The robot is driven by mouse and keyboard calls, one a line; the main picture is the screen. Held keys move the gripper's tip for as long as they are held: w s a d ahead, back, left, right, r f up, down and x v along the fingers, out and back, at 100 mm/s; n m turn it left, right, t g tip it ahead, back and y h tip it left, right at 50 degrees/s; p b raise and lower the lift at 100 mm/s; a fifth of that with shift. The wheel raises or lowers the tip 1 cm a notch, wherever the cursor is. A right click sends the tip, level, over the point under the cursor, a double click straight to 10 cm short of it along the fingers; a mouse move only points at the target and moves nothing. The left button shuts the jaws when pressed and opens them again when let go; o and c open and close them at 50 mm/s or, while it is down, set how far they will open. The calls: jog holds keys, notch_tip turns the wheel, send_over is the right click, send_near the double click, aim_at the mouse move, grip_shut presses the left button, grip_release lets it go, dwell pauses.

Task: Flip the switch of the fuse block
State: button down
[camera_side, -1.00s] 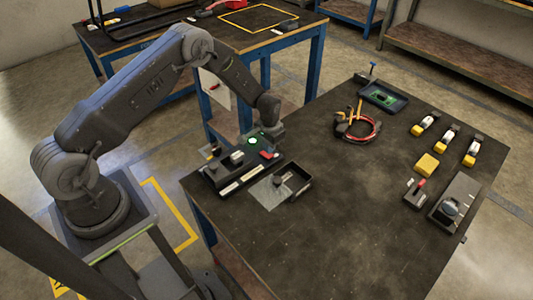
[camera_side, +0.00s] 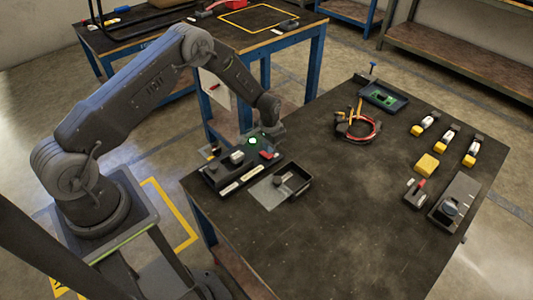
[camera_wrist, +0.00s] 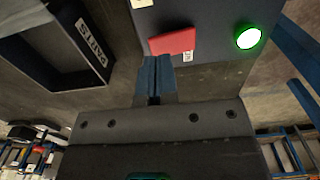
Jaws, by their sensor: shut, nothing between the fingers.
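The fuse block (camera_side: 222,184) is a dark unit at the table's near left corner, with pale label strips along its front. A lit green lamp (camera_side: 253,141) and a red switch (camera_side: 269,155) show at its right end. In the wrist view the red switch (camera_wrist: 172,42) lies flat and slightly tilted, left of the glowing green lamp (camera_wrist: 247,38). My gripper (camera_wrist: 155,72) is shut and empty, its blue fingertips just below the switch in that view. I cannot tell whether they touch it. In the side view the fingertips are largely hidden.
An open dark box labelled PARTS (camera_wrist: 92,55) stands beside the block; the side view shows the box (camera_side: 299,192) too. Cables (camera_side: 358,128), a tray (camera_side: 384,97), yellow-ended pieces (camera_side: 448,137) and a yellow block (camera_side: 427,165) lie farther right. The table's middle is clear.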

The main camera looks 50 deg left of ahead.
jog(key=shift+f, duration=1.3)
dwell(1.2)
jog(key=shift+r, duration=3.5)
jog(key=shift+r, duration=0.25)
notch_tip(320, 180, up, 13)
jog(key=t, duration=0.1)
send_over(270, 155)
jog(key=s+d, duration=0.2)
jog(key=s+d+r+t, duration=0.1)
jog(key=s+r, duration=0.3)
jog(key=r, duration=0.3)
jog(key=s+d+r+t, duration=0.1)
jog(key=s+d+r, duration=0.15)
jog(key=r, duration=0.45)
jog(key=s+d+r+t, duration=0.1)
jog(key=s+r, duration=0.3)
jog(key=s, duration=0.7)
jog(key=s+d+r+t, duration=0.1)
jog(key=s+d+r, duration=0.1)
jog(key=s, duration=0.9)
jog(key=shift+s+r+t, duration=0.25)
jog(key=shift+r+t, duration=0.05)
jog(key=shift+r, duration=0.6)
